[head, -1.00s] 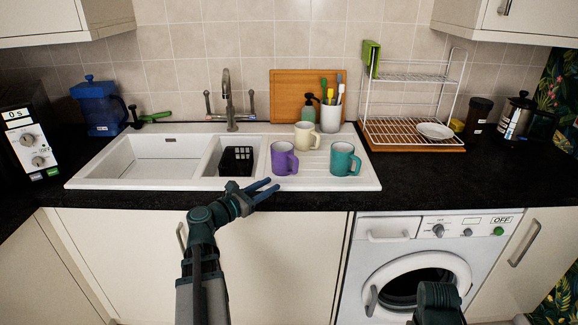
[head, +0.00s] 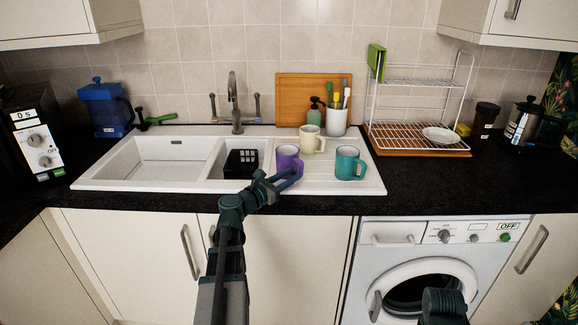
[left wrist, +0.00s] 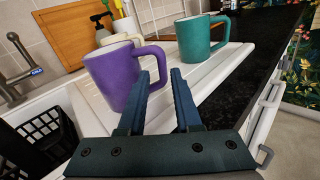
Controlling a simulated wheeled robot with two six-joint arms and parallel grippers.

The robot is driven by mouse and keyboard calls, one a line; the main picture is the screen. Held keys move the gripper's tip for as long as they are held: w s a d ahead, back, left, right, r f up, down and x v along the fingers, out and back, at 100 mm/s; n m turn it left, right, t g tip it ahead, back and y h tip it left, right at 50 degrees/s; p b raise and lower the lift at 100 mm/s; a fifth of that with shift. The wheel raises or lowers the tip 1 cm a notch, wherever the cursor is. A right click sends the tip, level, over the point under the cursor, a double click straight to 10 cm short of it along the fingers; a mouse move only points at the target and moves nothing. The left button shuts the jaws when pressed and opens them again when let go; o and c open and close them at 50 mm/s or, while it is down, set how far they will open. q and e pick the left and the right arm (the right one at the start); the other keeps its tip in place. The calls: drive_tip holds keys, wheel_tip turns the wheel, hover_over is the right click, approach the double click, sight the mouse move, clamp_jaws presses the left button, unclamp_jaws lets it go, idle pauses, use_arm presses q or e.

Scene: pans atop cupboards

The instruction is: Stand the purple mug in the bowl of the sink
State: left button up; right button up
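The purple mug (head: 289,157) stands upright on the drainer at the right of the white sink (head: 104,172). In the left wrist view, the purple mug (left wrist: 115,72) has its handle toward the right. My left gripper (head: 285,179) is at the front of the mug, open. In the left wrist view its two fingers (left wrist: 161,78) are apart, with the handle just beyond their tips; I cannot tell whether they touch it. The sink has a large bowl (head: 168,162) at the left and a smaller one holding a black basket (head: 241,163). My right gripper is not visible.
A cream mug (head: 312,139) and a teal mug (head: 349,163) stand close to the purple mug on the drainer. A tap (head: 235,105) rises behind the sink. A soap bottle (head: 314,113) and a utensil pot (head: 336,122) stand at the back. The large bowl is empty.

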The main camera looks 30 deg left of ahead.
sight(300, 171)
use_arm(q)
drive_tip(key=shift+w+d, duration=0.2)
drive_tip(key=shift+w, duration=0.65)
drive_tip(key=shift+w+d, duration=0.25)
drive_tip(key=shift+w, duration=0.6)
drive_tip(key=shift+w+d, duration=0.2)
drive_tip(key=shift+w, duration=0.65)
clamp_jaws()
